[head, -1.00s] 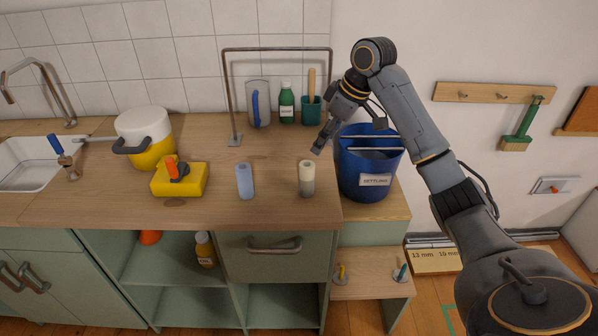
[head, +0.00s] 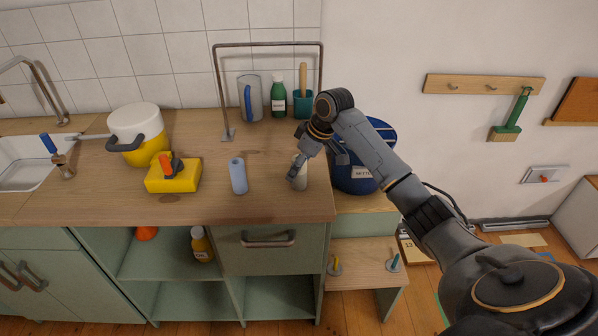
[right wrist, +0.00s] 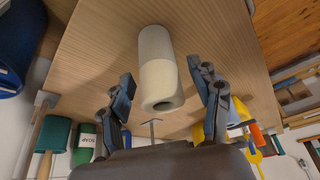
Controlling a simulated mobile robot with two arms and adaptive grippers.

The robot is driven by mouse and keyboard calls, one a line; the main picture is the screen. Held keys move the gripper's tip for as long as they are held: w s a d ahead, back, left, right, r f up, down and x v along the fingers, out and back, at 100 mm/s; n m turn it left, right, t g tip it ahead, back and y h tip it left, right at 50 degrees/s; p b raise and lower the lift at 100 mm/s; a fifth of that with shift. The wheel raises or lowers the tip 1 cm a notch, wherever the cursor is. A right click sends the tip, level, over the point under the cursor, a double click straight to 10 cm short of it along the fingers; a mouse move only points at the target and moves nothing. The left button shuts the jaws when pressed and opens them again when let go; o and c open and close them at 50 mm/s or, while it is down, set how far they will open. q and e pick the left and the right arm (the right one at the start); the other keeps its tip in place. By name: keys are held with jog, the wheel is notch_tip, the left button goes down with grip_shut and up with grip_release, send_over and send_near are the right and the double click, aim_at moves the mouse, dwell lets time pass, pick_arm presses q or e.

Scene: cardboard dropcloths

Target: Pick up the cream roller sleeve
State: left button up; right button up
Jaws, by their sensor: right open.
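The cream roller sleeve (head: 301,182) stands upright on the wooden worktop near its right front edge, partly hidden behind my right gripper (head: 297,173) in the head view. In the right wrist view the sleeve (right wrist: 160,70) shows a paler half, a creamier half and an open hollow end. My right gripper (right wrist: 168,100) is open, with one finger on each side of the sleeve's near end. Gaps show between the fingers and the sleeve. My left gripper is not in view.
A blue roller sleeve (head: 238,176) stands to the left, and a yellow tray with an orange-handled tool (head: 173,176) lies beyond it. A blue bucket (head: 357,178) stands close on the right. A metal frame (head: 219,90) rises behind.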

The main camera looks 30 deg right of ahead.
jog(key=c, duration=1)
jog(key=shift+r, duration=0.1)
